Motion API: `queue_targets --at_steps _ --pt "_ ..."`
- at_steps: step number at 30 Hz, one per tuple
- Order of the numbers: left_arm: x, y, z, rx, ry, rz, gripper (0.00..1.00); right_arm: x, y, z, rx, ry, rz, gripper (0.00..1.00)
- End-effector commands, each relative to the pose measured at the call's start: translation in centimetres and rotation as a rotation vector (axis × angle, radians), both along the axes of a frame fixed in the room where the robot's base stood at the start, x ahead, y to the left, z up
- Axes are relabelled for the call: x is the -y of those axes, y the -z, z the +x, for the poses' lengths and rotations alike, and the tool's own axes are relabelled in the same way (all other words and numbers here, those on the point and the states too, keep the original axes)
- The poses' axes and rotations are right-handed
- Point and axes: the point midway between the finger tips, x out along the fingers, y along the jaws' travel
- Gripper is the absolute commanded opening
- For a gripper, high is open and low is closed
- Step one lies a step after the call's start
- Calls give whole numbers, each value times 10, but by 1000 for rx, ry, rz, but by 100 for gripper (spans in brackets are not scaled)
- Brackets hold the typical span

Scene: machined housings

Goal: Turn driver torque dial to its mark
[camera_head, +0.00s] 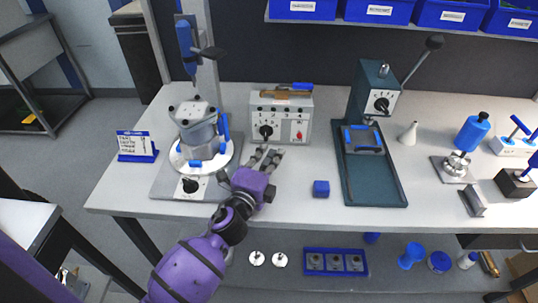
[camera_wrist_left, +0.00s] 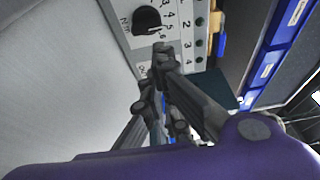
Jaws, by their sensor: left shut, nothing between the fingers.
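The driver's torque dial is a black knob (camera_head: 266,131) on the front of a light grey control box (camera_head: 285,112) at the back of the bench. In the left wrist view the dial (camera_wrist_left: 147,20) shows at the top, with printed numbers around it. Its pointer and mark are too small to tell. My left gripper (camera_head: 268,156) is shut and empty, just in front of the box and below the dial. In the left wrist view its fingertips (camera_wrist_left: 158,60) are close together, apart from the dial in the picture. My right gripper is out of view.
A round fixture with a grey housing (camera_head: 197,128) stands left of the box, a small sign (camera_head: 136,145) beyond it. A green press (camera_head: 372,95) stands to the right. The bench between block and box is clear.

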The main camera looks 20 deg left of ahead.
Motion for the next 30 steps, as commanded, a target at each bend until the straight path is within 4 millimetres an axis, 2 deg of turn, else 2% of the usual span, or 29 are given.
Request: queue_targets --at_steps 1,6,12,30 --pt "1 -3 11 4 0 1 0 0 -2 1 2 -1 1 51" --pt "2 -2 40 3 0 0 0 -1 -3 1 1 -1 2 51" --pt "4 -1 58 1 1 0 0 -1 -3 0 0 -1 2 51" --pt "3 1 61 5 0 -24 0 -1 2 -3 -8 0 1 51"
